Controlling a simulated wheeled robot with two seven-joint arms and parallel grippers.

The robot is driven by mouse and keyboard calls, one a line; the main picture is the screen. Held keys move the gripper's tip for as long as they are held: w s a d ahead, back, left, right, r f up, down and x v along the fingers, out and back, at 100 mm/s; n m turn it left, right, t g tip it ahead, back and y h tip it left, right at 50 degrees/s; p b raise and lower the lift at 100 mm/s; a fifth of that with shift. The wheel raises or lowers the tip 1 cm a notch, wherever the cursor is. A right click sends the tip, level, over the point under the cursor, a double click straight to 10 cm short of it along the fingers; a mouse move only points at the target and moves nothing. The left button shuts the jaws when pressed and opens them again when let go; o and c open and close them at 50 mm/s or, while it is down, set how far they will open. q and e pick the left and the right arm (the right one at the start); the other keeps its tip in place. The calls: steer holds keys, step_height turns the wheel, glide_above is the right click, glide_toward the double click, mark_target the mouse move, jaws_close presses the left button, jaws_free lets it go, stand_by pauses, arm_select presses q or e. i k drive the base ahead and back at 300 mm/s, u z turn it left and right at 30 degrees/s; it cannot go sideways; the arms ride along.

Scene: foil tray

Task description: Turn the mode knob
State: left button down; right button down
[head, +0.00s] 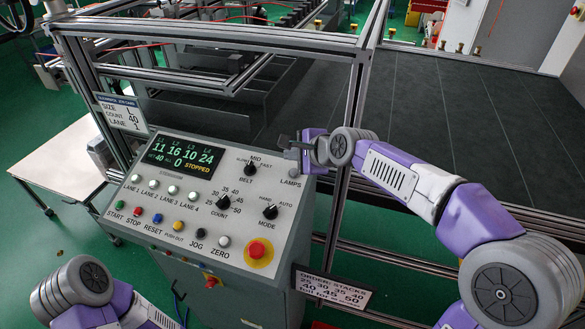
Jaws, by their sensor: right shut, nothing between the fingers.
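The mode knob (270,212) is a black knob at the right of the sloped control panel (150,228). HAND is printed at its upper left and AUTO at its upper right; its pointer is too small to read surely. My right gripper (285,143) is above and behind the panel's upper right corner, apart from the mode knob. Its small dark fingers are shut and hold nothing. My left arm shows at the lower left, but its gripper is not visible.
A belt knob (250,168), a count knob (222,202) and a red emergency button (257,249) share the panel. The display (184,157) reads STOPPED. A metal frame post (345,150) stands behind the right arm. A sign (332,290) hangs at the lower right.

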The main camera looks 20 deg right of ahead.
mark_target(269, 213)
steer(key=k, duration=1)
